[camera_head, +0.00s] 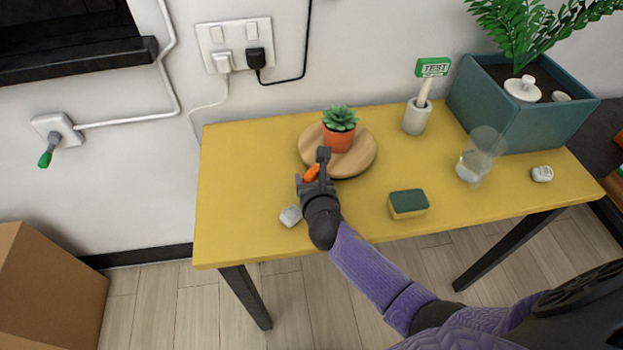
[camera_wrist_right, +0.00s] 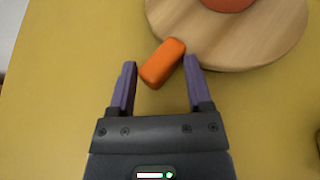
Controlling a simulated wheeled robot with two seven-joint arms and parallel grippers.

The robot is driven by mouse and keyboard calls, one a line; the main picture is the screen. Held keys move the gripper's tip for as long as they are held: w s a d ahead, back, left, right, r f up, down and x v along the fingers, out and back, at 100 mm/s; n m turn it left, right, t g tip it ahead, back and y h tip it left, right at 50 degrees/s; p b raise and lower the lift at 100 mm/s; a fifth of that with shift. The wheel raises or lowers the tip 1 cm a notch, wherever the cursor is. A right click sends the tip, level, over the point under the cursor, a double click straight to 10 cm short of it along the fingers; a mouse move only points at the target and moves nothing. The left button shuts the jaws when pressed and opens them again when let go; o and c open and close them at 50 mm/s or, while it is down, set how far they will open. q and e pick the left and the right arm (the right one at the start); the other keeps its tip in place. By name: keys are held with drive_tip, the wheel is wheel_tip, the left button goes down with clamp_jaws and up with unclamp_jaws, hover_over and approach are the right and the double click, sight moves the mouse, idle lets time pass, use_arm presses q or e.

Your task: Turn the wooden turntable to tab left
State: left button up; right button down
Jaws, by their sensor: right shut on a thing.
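The round wooden turntable (camera_head: 362,160) lies on the yellow table with a small potted succulent (camera_head: 338,138) in an orange pot on top. Its orange tab (camera_head: 311,173) sticks out at the front left of the rim. My right gripper (camera_head: 318,168) reaches in from the front and is shut on the tab. In the right wrist view the orange tab (camera_wrist_right: 162,63) sits between the fingers (camera_wrist_right: 160,75), and part of the turntable (camera_wrist_right: 235,45) shows above. My left gripper is not in view.
On the table (camera_head: 240,190) are a grey lump (camera_head: 290,216), a green and yellow sponge (camera_head: 408,204), a clear glass (camera_head: 474,167), a cup with a TEST brush (camera_head: 417,116), a teal planter (camera_head: 520,110) and a small white item (camera_head: 542,174). The left side is clear.

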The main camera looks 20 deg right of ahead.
drive_tip(key=shift+c, duration=2.2)
unclamp_jaws()
drive_tip(key=shift+w+d+r, duration=0.3)
drive_tip(key=shift+r, duration=0.05)
drive_tip(key=shift+s, duration=0.1)
drive_tip(key=shift+s+a+r+p, duration=0.1)
drive_tip(key=shift+s+r+p, duration=0.15)
drive_tip(key=shift+p, duration=0.1)
drive_tip(key=p+v, duration=0.1)
drive_tip(key=v, duration=0.1)
drive_tip(key=p+v, duration=0.1)
drive_tip(key=v, duration=0.2)
drive_tip(key=p+v, duration=0.1)
drive_tip(key=v, duration=0.2)
drive_tip(key=shift+s+a+f, duration=0.2)
drive_tip(key=shift+s, duration=0.15)
drive_tip(key=shift+s+a+p, duration=0.2)
drive_tip(key=shift+s+p, duration=0.1)
drive_tip(key=shift+s, duration=0.1)
